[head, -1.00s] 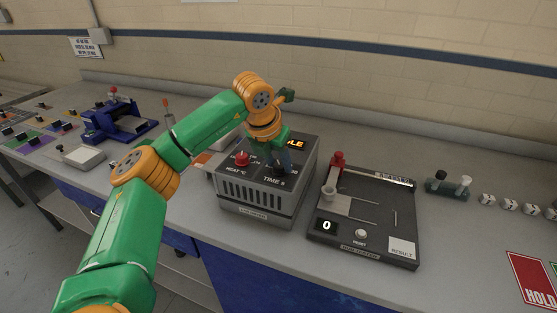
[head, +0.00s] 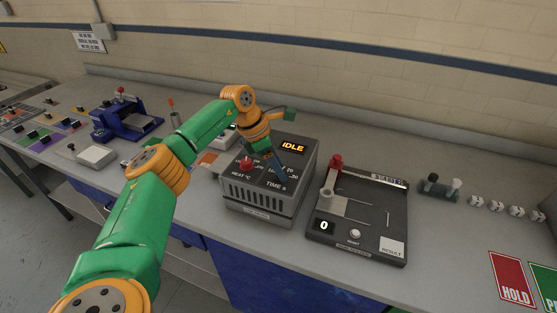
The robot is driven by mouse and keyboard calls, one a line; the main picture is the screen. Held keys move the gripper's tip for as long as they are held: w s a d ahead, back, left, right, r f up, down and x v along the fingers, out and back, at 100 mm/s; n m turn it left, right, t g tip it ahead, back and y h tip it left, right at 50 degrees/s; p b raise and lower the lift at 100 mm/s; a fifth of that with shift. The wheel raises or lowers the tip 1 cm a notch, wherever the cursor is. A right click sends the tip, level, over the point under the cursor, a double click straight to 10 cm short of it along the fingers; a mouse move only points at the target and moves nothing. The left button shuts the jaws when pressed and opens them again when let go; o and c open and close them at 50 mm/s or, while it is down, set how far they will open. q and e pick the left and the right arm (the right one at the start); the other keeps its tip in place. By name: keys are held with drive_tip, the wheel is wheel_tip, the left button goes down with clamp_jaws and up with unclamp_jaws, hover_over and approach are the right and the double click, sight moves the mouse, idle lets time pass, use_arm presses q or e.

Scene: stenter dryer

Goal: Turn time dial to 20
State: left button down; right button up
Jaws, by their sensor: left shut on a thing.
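The dark grey dryer box (head: 262,193) stands on the bench with a lit display (head: 292,147) reading IDLE. A red heat knob (head: 246,164) is at the left of its sloped top. The "TIME S" label is at the right of the top, with small scale marks above it. My left gripper (head: 281,174) reaches down from behind onto the time dial spot, tilted, and is shut. The time dial itself is hidden by the fingers, so its setting cannot be read. My right gripper is not in view.
A black tester board (head: 360,229) with a red-topped post and a display reading 0 stands close to the dryer's right. A blue press (head: 124,120) is at the back left. White cubes and HOLD card (head: 513,279) lie at the right.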

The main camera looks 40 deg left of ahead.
use_arm(q)
drive_tip(key=shift+m+g+p, duration=0.3)
drive_tip(key=shift+m+p, duration=0.15)
drive_tip(key=shift+m, duration=0.25)
drive_tip(key=shift+f, duration=0.1)
drive_tip(key=shift+c, duration=2.1)
unclamp_jaws()
drive_tip(key=shift+w, duration=0.1)
drive_tip(key=shift+h, duration=0.3)
drive_tip(key=b+v, duration=0.1)
drive_tip(key=v, duration=0.5)
drive_tip(key=shift+a+r, duration=0.15)
drive_tip(key=shift+r, duration=0.45)
